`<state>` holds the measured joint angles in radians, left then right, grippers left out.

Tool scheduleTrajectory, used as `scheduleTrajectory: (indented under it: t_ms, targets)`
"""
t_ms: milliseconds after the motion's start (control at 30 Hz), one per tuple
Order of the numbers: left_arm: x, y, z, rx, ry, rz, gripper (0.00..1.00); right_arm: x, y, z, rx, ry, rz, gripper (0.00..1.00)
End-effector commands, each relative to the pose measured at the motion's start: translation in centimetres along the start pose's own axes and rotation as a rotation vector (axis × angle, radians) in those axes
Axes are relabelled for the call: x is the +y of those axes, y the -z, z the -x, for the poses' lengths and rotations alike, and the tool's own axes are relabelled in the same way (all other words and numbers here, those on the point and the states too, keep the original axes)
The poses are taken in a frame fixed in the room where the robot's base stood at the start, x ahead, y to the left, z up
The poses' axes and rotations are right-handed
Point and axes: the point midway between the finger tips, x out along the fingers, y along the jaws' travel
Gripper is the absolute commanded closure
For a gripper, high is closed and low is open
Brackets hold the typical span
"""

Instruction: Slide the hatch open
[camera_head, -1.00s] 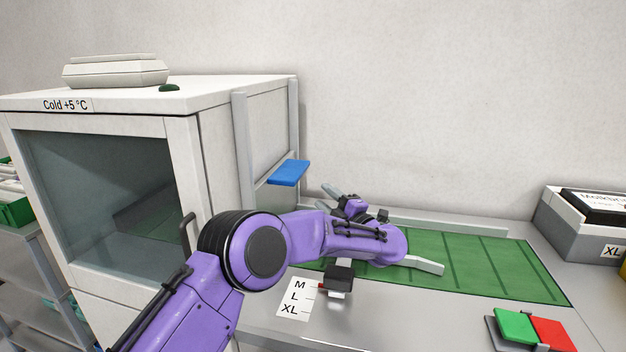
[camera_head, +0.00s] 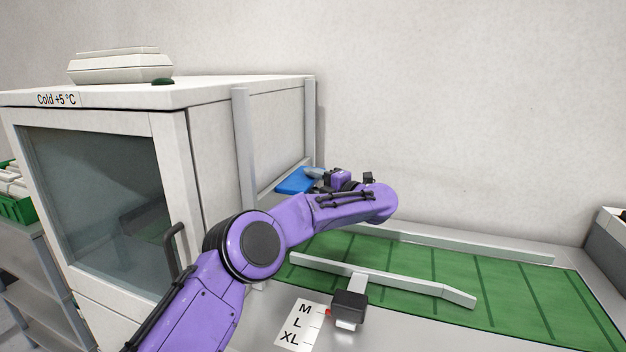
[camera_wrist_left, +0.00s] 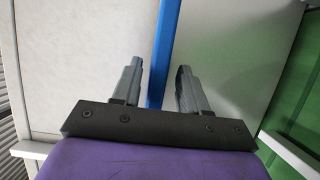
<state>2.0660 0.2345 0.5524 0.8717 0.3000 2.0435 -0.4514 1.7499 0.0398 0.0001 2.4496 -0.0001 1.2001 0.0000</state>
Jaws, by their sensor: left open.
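The hatch is on the right side of the white cold cabinet (camera_head: 85,98), between two upright grey rails (camera_head: 243,140). Its blue handle (camera_head: 293,182) sticks out low on that side. My left gripper (camera_head: 315,176) is at the handle's right end, partly hidden by its own wrist. In the left wrist view the blue handle (camera_wrist_left: 164,50) runs as a narrow strip between the two open fingers (camera_wrist_left: 158,78), nearer the left one. Gaps show on both sides of it, so the fingers are not closed on it. My right gripper is not in view.
Below my left arm lies a green mat (camera_head: 400,262) with a pale guide bar (camera_head: 385,280) and a black-and-white block (camera_head: 348,308). A size card (camera_head: 298,325) lies beside it. A grey box (camera_head: 608,240) stands at the right edge.

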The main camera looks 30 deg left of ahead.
Motion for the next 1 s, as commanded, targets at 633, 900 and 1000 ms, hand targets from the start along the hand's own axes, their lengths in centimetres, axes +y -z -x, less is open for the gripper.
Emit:
scheduleTrajectory:
  t_ms: [633,900,1000]
  targets:
    - [0.4,0.0,-0.2,-0.001,0.0,0.001,1.0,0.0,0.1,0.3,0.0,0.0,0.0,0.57]
    - [5.6,0.0,-0.2,0.0,-0.002,0.004,1.0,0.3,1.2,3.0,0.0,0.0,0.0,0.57]
    - [8.5,0.0,-0.2,-0.001,-0.003,0.005,1.0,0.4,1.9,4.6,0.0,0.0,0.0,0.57]
